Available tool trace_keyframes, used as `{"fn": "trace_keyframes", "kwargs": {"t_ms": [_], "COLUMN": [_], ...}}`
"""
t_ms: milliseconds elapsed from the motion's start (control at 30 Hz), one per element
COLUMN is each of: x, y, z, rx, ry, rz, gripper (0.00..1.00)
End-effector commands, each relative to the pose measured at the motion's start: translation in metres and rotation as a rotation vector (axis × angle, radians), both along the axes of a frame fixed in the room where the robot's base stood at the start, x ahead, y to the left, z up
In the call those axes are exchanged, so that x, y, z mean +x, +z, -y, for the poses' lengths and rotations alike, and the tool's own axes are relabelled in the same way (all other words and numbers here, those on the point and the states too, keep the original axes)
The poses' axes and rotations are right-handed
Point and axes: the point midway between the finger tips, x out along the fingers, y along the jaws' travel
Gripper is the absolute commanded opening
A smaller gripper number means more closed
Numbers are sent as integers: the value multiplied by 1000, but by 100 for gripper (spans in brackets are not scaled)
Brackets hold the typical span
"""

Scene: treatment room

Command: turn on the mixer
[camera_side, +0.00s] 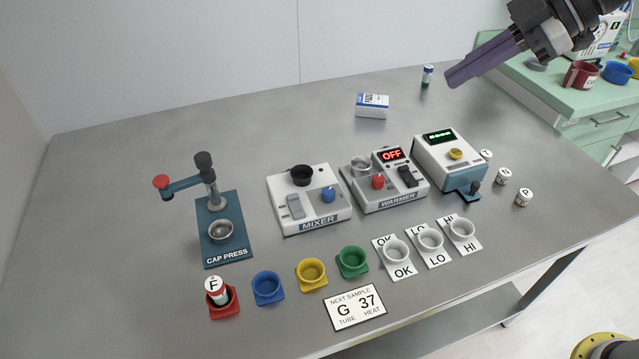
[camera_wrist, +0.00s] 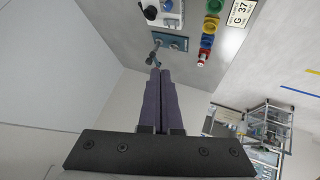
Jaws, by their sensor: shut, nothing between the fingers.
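The mixer (camera_side: 309,200) is a white box in the middle of the table, labelled MIXER on its front. It has a black round cup (camera_side: 301,175) on top, a grey rocker switch (camera_side: 295,206) at left and a blue knob (camera_side: 328,194) at right. In the wrist view part of a white box with a black round top (camera_wrist: 151,12) shows at the upper edge. My gripper (camera_side: 449,80) is shut and empty, high at the upper right, well apart from the mixer. Its purple fingers (camera_wrist: 160,75) are together in the wrist view.
The warmer (camera_side: 384,180), its display reading OFF, stands right of the mixer. A cap press (camera_side: 222,232) stands left. Coloured holders, including a red one (camera_side: 223,308) with a tube, and a sample card (camera_side: 355,307) lie in front. The table's back left is clear.

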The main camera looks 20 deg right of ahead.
Motion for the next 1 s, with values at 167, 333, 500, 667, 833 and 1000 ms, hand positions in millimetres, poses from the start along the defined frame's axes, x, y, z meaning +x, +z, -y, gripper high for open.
{"fn": "trace_keyframes", "kwargs": {"t_ms": [167, 333, 500, 667, 833, 1000], "x": [54, 97, 127, 139, 137, 134], "y": [-22, -56, -103, -150, -184, -190], "z": [-35, -67, -96, -113, -121, -125], "rx": [34, 73, 116, 126, 119, 118], "ry": [132, 217, 249, 258, 268, 274], "rz": [20, 16, -41, -113, -170, -182], "gripper": [0, 0, 0, 0, 0, 0]}}
